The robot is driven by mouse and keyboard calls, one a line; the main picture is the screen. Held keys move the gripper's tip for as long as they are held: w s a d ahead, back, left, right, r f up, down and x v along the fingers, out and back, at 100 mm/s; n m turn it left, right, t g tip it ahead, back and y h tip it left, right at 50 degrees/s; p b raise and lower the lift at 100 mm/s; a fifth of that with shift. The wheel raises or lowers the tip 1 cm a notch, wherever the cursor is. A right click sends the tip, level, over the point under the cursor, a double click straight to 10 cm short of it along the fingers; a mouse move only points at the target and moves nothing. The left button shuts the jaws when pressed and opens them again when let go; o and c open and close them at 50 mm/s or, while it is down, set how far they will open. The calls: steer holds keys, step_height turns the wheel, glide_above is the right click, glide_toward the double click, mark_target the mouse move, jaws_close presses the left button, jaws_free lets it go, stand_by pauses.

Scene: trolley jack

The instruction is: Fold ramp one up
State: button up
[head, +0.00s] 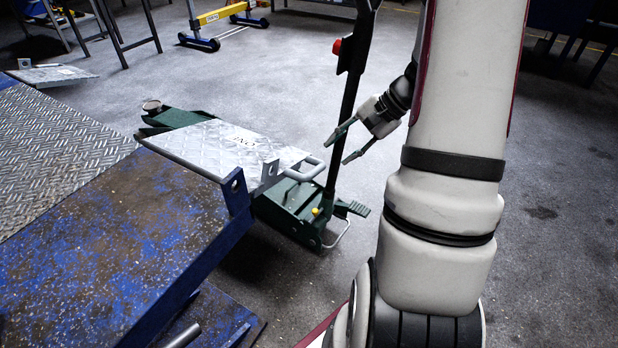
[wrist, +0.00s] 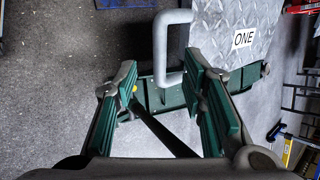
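Ramp one (head: 205,148) is a grey diamond-plate flap marked "ONE", extending outward from the blue platform's edge above a green trolley jack. Its grey loop handle (head: 305,169) is at the outer end. My gripper (head: 336,152) is open and empty, just right of the handle and apart from it in the head view. In the wrist view, the handle (wrist: 160,50) shows beyond and between my open fingertips (wrist: 165,75), with the ramp plate (wrist: 232,18) and its label to the right. The fingers do not visibly touch the handle.
The trolley jack (head: 290,208) stands beneath the ramp. Its upright dark handle (head: 345,115) rises close to my gripper. The worn blue platform (head: 130,245) fills the lower left. Another grey plate (head: 52,75) is at the far left. Floor behind is mostly clear.

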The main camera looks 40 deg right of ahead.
mark_target(314, 172)
steer(key=b+x, duration=0.3)
steer(key=x, duration=0.9)
steer(key=shift+b, duration=0.3)
steer(key=shift+c, duration=0.3)
jaws_close()
